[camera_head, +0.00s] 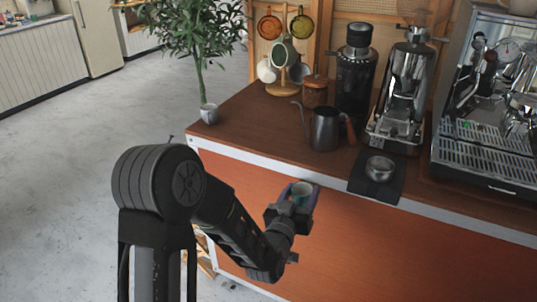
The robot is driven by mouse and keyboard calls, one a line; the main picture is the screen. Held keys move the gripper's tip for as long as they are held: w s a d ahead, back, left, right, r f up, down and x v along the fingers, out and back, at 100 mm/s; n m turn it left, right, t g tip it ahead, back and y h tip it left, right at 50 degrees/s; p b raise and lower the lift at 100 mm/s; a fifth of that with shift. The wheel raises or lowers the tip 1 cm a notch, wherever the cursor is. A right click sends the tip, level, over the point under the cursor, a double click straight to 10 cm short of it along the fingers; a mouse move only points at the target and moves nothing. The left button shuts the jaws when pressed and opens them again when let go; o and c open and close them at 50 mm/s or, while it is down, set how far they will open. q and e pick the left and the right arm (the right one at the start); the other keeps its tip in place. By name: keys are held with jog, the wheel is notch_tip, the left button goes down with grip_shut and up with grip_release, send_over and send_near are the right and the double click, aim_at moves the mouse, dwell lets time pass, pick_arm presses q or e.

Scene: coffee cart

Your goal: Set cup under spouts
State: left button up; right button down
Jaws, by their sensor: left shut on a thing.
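My left gripper (302,196) is shut on a small teal cup (301,190) with a pale inside. The gripper holds the cup in front of the cart's orange front panel, near the counter's front edge. The cup looks about upright, and its lower part is hidden by the gripper. The espresso machine (487,165) stands at the right end of the counter, with its slotted drip tray showing below the shiny group parts. Its spouts are hard to make out. The cup is well to the left of the machine. My right gripper is not in view.
A black mat (358,189) with a metal bowl (380,168) lies by the counter's front edge. A dark kettle (325,128), grinders (355,75) and a mug tree (285,85) stand behind. A potted plant (209,114) is at the left corner. Bare counter (255,130) lies between plant and kettle.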

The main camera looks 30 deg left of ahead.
pick_arm(q)
jog(key=shift+m+h, duration=0.5)
jog(key=shift+h, duration=0.3)
jog(key=d+f, duration=0.1)
jog(key=d, duration=0.1)
jog(key=d+f, duration=0.2)
jog(key=shift+d+f, duration=0.1)
jog(key=shift+f, duration=0.2)
jog(key=shift+r, duration=0.1)
